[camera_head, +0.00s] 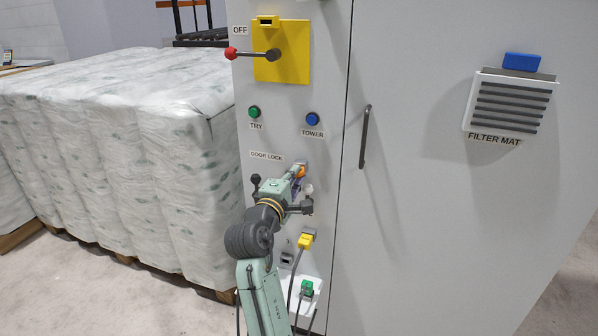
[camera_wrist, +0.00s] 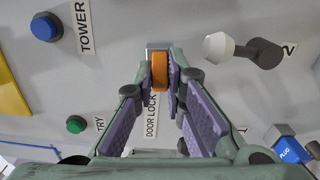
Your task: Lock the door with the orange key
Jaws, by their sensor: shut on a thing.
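The orange key (camera_wrist: 160,72) shows between my fingertips in the wrist view, in front of the metal door lock (camera_wrist: 156,48). My gripper (camera_wrist: 162,80) is shut on the key's orange head. In the head view the key (camera_head: 300,171) is a small orange patch at the tip of my gripper (camera_head: 298,176), just below and right of the DOOR LOCK label (camera_head: 266,156). The key's shaft is hidden, so I cannot tell how deep it sits in the lock. The cabinet door (camera_head: 440,230) looks flush with its frame.
A vertical door handle (camera_head: 365,137) is right of the lock. Above are a green TRY button (camera_head: 254,112), a blue TOWER button (camera_head: 312,119) and a red-knobbed lever (camera_head: 231,53) at OFF. A white-tipped knob (camera_wrist: 217,46) stands out beside the lock. A yellow plug (camera_head: 305,241) with cable sits below.

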